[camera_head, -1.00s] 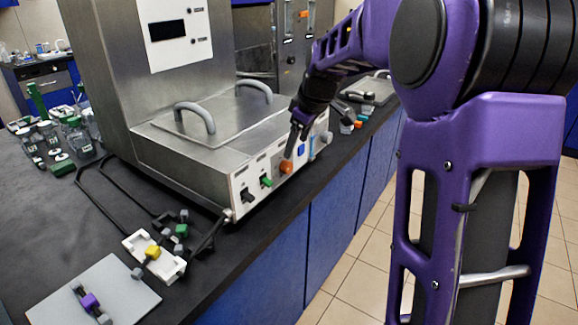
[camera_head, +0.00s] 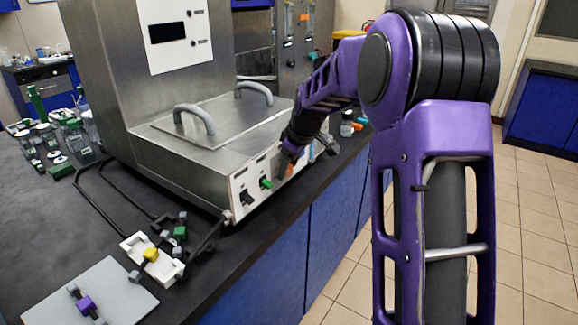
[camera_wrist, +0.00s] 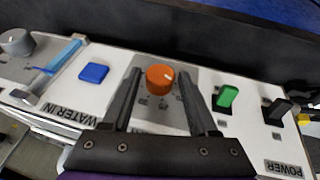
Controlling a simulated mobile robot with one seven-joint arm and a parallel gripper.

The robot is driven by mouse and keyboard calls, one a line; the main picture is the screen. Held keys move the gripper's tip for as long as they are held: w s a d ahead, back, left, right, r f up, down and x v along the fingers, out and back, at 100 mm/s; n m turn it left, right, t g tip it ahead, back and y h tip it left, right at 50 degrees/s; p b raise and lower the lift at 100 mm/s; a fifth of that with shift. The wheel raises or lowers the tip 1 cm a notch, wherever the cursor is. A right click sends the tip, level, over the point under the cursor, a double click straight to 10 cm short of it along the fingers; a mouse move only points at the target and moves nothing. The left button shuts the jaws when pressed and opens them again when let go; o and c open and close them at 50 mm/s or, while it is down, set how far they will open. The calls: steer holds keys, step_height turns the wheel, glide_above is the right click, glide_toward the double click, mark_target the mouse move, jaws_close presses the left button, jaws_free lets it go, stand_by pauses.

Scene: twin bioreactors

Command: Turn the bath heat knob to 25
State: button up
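The bath heat knob is taken to be the round orange knob (camera_wrist: 160,79) with a white pointer mark, on the bath's white front panel. In the head view the knob (camera_head: 286,171) is partly hidden by my gripper (camera_head: 292,148). In the wrist view my gripper (camera_wrist: 160,73) is open. Its two dark fingers appear on either side of the knob, with a gap on each side. I cannot tell how far the tips are from the panel.
A green switch (camera_wrist: 227,96) and a black power switch (camera_wrist: 277,111) lie right of the knob in the wrist view. A blue button (camera_wrist: 93,73), a blue tube (camera_wrist: 60,58) and a grey knob (camera_wrist: 16,42) lie left. The metal bath lid (camera_head: 213,119) has two handles.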

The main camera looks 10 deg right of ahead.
jaws_close()
steer(key=shift+r+p, duration=0.15)
steer(key=shift+p, duration=0.35)
steer(key=p, duration=0.1)
steer(key=g+y+p, duration=0.1)
steer(key=p, duration=0.1)
steer(key=g+y+p, duration=0.1)
steer(key=p, duration=0.1)
steer(key=shift+w+d+r+m, duration=0.15)
steer(key=shift+w+d+m, duration=0.1)
steer(key=shift+m, duration=0.15)
steer(key=shift+w+d+f+m+g+y+p, duration=0.1)
steer(key=shift+f+m+g+y+p, duration=0.05)
steer(key=shift+g+y+p, duration=0.45)
steer(key=shift+w+d+f+m+g+y+p, duration=0.1)
steer(key=shift+f+m+g+y+p, duration=0.1)
steer(key=shift+g+y+p, duration=0.4)
steer(key=shift+w+f+m+g+y+p, duration=0.1)
steer(key=shift+m+g+y+p, duration=0.05)
steer(key=shift+g+y+p, duration=0.45)
steer(key=shift+y, duration=0.3)
